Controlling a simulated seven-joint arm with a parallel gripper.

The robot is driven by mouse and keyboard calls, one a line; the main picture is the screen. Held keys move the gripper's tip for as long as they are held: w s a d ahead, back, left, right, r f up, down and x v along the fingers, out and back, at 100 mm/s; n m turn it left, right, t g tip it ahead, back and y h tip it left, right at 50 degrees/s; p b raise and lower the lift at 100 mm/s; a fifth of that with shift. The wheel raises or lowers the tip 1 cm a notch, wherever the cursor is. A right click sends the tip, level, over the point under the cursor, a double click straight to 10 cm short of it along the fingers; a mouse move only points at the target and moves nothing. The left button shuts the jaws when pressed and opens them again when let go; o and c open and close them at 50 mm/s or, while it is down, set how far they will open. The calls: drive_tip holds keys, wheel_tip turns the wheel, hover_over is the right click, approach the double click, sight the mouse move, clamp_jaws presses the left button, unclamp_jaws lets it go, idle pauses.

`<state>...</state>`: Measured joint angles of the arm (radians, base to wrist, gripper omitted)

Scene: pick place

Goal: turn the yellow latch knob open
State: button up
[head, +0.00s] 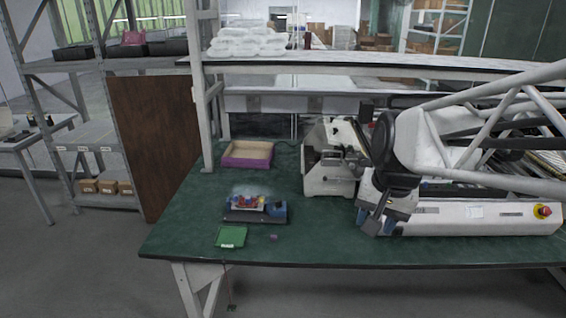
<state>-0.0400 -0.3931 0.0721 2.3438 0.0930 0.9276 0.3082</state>
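I cannot make out a yellow latch knob for certain. A small yellow round piece with a red button (543,211) sits on the right end of the long white machine. A small dark fixture with a blue end block (279,211) and several small coloured parts stands on the green table; its details are too small to read. My gripper (374,224) points down in front of the white machine, right of the fixture and well apart from it. Nothing is visibly held, and its finger gap is too small to judge.
The green table (330,248) has free room along its front. A green card (231,236) and a tiny purple piece (274,237) lie near the fixture. A purple-sided tray (247,155) lies behind. A grey-white machine (331,160) stands mid-table, beneath a shelf (330,67).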

drive_tip(key=w+a+m+y, duration=0.1)
drive_tip(key=w+a+m, duration=0.3)
drive_tip(key=w, duration=1)
drive_tip(key=m+g+y, duration=0.2)
drive_tip(key=m, duration=0.8)
hover_over(261, 198)
drive_tip(key=d, duration=0.4)
drive_tip(key=f, duration=2.4)
drive_tip(key=shift+w+a, duration=0.1)
drive_tip(key=shift+a, duration=0.1)
drive_tip(key=shift+y, duration=0.3)
drive_tip(key=shift+x, duration=3.9)
